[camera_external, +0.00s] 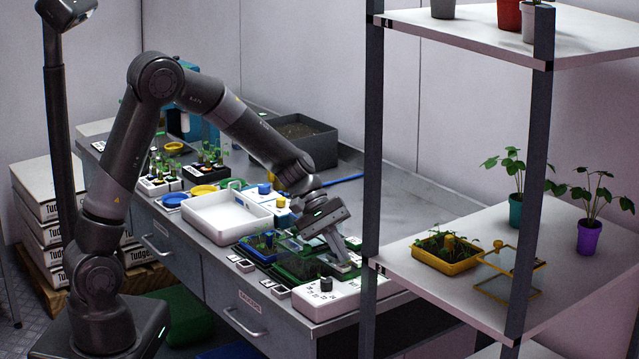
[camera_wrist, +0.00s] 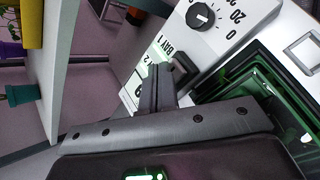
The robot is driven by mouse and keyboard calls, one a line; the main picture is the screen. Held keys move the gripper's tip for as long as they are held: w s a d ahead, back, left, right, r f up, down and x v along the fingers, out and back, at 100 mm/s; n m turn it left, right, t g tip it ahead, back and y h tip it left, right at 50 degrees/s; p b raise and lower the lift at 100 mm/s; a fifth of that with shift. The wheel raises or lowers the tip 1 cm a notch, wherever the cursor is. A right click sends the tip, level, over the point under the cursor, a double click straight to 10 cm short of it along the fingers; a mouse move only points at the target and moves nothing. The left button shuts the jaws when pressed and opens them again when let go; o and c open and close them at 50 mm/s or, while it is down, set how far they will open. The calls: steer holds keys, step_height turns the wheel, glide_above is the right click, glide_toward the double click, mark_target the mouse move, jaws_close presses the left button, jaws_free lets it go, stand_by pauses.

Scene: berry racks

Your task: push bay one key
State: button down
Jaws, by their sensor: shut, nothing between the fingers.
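The white control box (camera_external: 318,304) stands at the front right of the bench. In the wrist view, its white panel (camera_wrist: 215,40) shows a black dial (camera_wrist: 201,16), a BAY 1 label and a partly covered second label. A dark key (camera_wrist: 186,66) sits beside the BAY 1 label. My gripper (camera_wrist: 160,72) is shut and empty, its fingertips over the panel just left of that key. I cannot tell whether they touch it. In the external view my gripper (camera_external: 344,262) points down above the back of the box. Any second key is hidden behind the fingers.
A green-lit bay (camera_wrist: 262,82) lies right of the panel. Green and blue plant trays (camera_external: 262,250) and a white tray (camera_external: 200,222) are on the bench left of my gripper. A shelf rack post (camera_external: 372,140) stands close on the right.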

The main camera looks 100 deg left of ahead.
mark_target(339, 265)
steer(key=shift+r, duration=0.35)
steer(key=shift+r, duration=3)
steer(key=s+d+r+m+g+y, duration=0.1)
steer(key=s+d+r+m, duration=0.3)
steer(key=d, duration=0.4)
steer(key=s+d+r+m+g+y, duration=0.1)
steer(key=s+d+r+m+g, duration=0.1)
steer(key=s+d+m, duration=0.35)
steer(key=s+d+m+y, duration=0.2)
steer(key=s+d+m, duration=0.2)
steer(key=s, duration=0.4)
steer(key=s+d+m+t+y, duration=0.1)
steer(key=s+d+m, duration=0.3)
steer(key=s, duration=0.4)
steer(key=shift+d+r+m+y, duration=0.25)
steer(key=shift+r+m+y, duration=0.15)
steer(key=shift+m, duration=0.45)
